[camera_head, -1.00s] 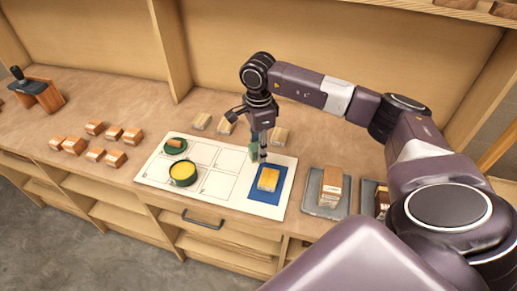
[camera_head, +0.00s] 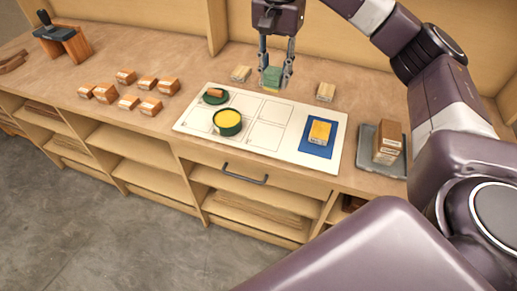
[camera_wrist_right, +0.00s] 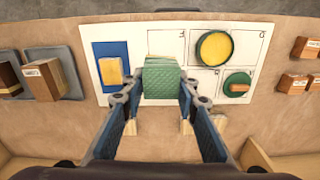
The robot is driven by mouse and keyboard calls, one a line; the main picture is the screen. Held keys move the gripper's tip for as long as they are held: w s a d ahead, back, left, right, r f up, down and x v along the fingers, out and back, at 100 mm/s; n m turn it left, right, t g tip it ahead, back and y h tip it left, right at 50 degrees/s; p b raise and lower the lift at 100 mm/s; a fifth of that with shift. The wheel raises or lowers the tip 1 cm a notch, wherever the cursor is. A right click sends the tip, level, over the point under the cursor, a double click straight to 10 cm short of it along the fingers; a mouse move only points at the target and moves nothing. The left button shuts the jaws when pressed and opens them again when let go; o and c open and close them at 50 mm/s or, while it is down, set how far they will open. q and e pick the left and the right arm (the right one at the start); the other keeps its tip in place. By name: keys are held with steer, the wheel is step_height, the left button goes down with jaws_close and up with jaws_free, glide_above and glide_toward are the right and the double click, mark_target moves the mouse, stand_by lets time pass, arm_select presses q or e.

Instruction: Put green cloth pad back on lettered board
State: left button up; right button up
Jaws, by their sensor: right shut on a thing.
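The green cloth pad (camera_head: 272,77) is thick, with a quilted face, and it also shows in the right wrist view (camera_wrist_right: 165,83). My right gripper (camera_head: 276,80) is shut on it, one finger on each side. It holds the pad around the back edge of the white lettered board (camera_head: 262,136); I cannot tell how high above it. The board has outlined cells with small letters. On it are a round green dish with a yellow face (camera_head: 228,121), a green disc (camera_head: 209,98) with a wooden-handled piece, and a blue pad (camera_head: 316,148) under a yellow block (camera_head: 320,131). My left gripper is not in view.
Small pale blocks (camera_head: 240,73) (camera_head: 325,92) stand behind the board. Orange-brown blocks (camera_head: 150,107) stand left of it. A grey tray (camera_head: 366,162) with brown blocks is at the right. A wooden stand (camera_head: 62,42) is at the far left. Several board cells are empty.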

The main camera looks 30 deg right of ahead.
steer(key=shift+s+a+r+n, duration=0.1)
steer(key=shift+r+n, duration=0.05)
steer(key=shift+n, duration=0.15)
steer(key=b, duration=0.1)
glide_toward(271, 138)
steer(key=shift+f+p, duration=0.7)
steer(key=shift+f, duration=0.05)
step_height(271, 138, down, 5)
steer(key=shift+p, duration=0.45)
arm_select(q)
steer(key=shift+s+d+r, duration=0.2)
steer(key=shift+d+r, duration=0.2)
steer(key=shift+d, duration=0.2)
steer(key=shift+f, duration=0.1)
arm_select(e)
steer(key=o, duration=0.6)
steer(key=shift+f, duration=0.15)
steer(key=shift+c, duration=0.2)
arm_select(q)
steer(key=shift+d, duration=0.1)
arm_select(e)
steer(key=o, duration=0.5)
steer(key=shift+c, duration=0.2)
